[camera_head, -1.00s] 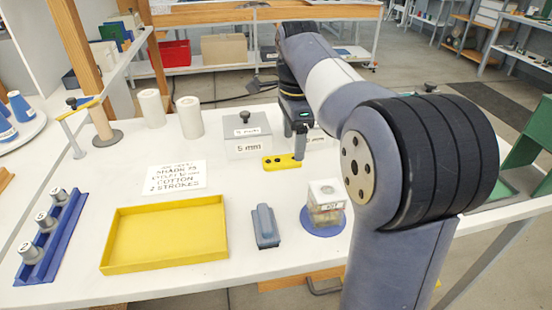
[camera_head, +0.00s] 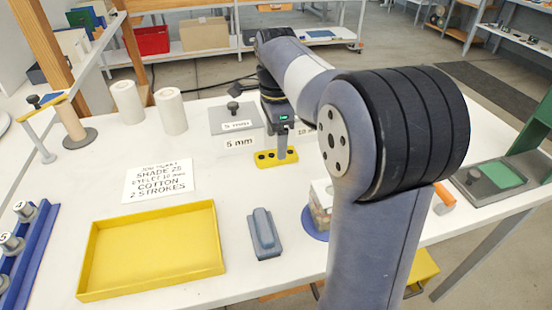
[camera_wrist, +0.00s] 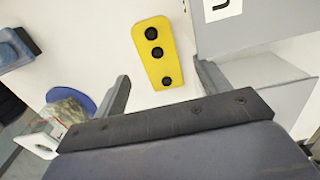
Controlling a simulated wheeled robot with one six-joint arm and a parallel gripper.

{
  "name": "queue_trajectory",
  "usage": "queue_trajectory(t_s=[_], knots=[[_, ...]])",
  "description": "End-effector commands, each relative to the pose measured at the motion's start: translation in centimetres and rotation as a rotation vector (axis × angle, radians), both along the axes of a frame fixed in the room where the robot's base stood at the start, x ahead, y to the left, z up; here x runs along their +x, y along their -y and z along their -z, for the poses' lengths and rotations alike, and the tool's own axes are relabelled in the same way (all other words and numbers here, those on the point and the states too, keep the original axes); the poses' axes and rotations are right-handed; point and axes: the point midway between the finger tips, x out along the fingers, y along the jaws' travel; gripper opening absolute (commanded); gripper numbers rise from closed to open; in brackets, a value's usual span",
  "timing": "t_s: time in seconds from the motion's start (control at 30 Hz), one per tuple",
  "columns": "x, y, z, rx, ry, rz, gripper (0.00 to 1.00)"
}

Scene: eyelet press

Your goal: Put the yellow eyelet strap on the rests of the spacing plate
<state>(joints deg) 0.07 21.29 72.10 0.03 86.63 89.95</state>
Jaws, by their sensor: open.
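The yellow eyelet strap (camera_head: 264,160) lies flat on the white table, in front of the grey blocks, with black round spots along it. My gripper (camera_head: 282,152) points down over the strap's right part. In the wrist view my gripper (camera_wrist: 160,76) is open, with its two fingers apart on either side of the strap's lower end and nothing held. I cannot tell for certain which thing is the spacing plate or where its rests are.
Grey blocks labelled 5 mm (camera_head: 237,116) and 10 mm stand just behind the strap, close to my gripper. A yellow tray (camera_head: 150,250), a grey-blue stapler-like block (camera_head: 264,233) and a lettered card (camera_head: 158,181) lie nearer. A green-padded grey plate (camera_head: 497,176) sits at right.

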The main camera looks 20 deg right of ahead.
Motion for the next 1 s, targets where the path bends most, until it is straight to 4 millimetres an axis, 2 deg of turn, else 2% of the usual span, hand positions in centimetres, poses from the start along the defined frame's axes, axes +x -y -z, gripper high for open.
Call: queue_trajectory(t_s=[0.03, 0.2, 0.53, 1.0], knots=[[0.0, 0.0, 1.2, 0.000, -0.003, 0.000, 0.71], [0.0, 0.0, 3.4, 0.000, -0.002, 0.000, 0.71], [0.0, 0.0, 3.9, 0.000, 0.000, 0.000, 0.70], [0.0, 0.0, 3.8, 0.000, 0.000, 0.000, 0.32]])
